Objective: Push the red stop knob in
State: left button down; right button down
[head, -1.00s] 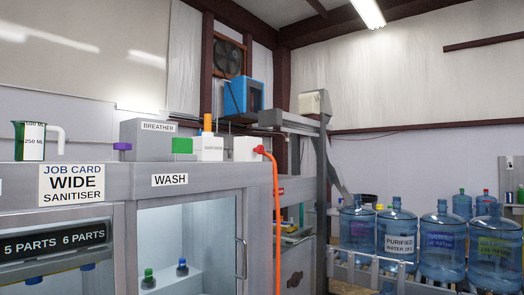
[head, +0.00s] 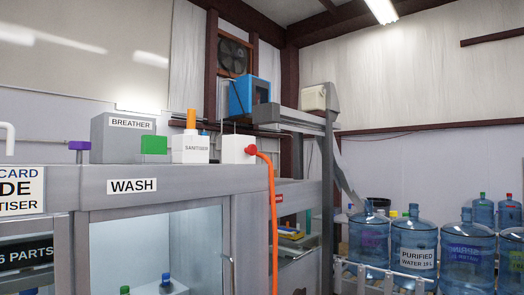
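I cannot make out a red stop knob for certain. A round red fitting (head: 251,150) sits on the white box on top of the wash cabinet, where a red-orange hose (head: 272,220) joins it. A small red patch (head: 279,198) shows on the machine side right of the hose, too small to tell what it is. Neither of my grippers is in view.
The wash cabinet (head: 200,184) with a glass front fills the lower left. Several blue water jugs (head: 413,238) stand at right behind a low pale rail.

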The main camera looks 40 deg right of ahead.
aim_at(251, 149)
jog(key=i+l, duration=0.1)
jog(key=l, duration=0.25)
jog(key=i+l, duration=0.1)
jog(key=l, duration=0.25)
jog(key=i+l, duration=0.1)
jog(key=l, duration=0.3)
jog(key=i+l, duration=0.1)
jog(key=l, duration=0.25)
